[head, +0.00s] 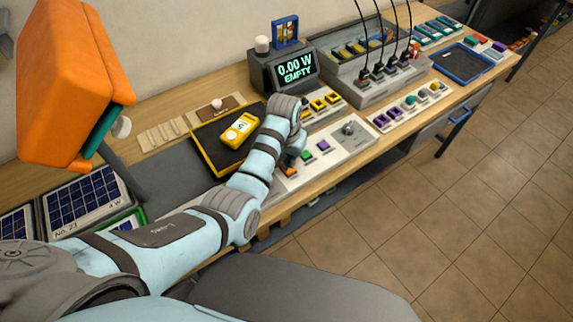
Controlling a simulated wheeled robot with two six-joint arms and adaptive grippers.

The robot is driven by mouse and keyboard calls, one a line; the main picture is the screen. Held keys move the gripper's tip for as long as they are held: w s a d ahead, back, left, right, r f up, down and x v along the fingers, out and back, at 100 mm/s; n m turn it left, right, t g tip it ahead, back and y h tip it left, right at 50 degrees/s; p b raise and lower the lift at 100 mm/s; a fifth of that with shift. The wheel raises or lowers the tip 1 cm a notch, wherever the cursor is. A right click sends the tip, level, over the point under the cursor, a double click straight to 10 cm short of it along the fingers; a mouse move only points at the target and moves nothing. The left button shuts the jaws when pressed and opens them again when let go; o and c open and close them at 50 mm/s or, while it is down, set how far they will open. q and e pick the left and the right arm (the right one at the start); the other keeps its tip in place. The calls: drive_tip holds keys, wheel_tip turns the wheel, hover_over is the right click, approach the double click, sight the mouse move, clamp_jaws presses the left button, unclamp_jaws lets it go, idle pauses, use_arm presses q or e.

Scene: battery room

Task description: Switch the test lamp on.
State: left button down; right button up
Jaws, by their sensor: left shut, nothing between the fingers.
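A large orange box-shaped head (65,75) on a grey arm stands at the upper left; it may be the test lamp, but I cannot tell for sure. A white round knob (121,127) shows on its right side. No glow shows on it. My left gripper (289,162) is shut and empty, pointing down over the left part of a pale control panel (330,150). The panel has orange, green and purple buttons and a round grey knob (349,128). The wrist hides part of the panel, and I cannot tell whether the fingertips touch it. My right gripper is out of view.
A yellow meter (239,129) lies in a black yellow-rimmed tray (198,150). A display unit (295,71) reads "0.00 W EMPTY". A grey rack with black cables (375,75) stands behind. Solar panels (84,203) lie at the left. A blue-rimmed tray (463,64) is at the right.

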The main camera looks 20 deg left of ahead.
sight(289, 170)
use_arm(q)
drive_tip(key=shift+f+b, duration=0.55)
drive_tip(key=shift+f, duration=0.45)
idle(0.4)
wheel_tip(289, 170, up, 3)
drive_tip(key=p, duration=0.3)
drive_tip(key=shift+f, duration=0.1)
drive_tip(key=shift+r, duration=0.3)
drive_tip(key=shift+r+b, duration=0.3)
drive_tip(key=shift+r, duration=1.5)
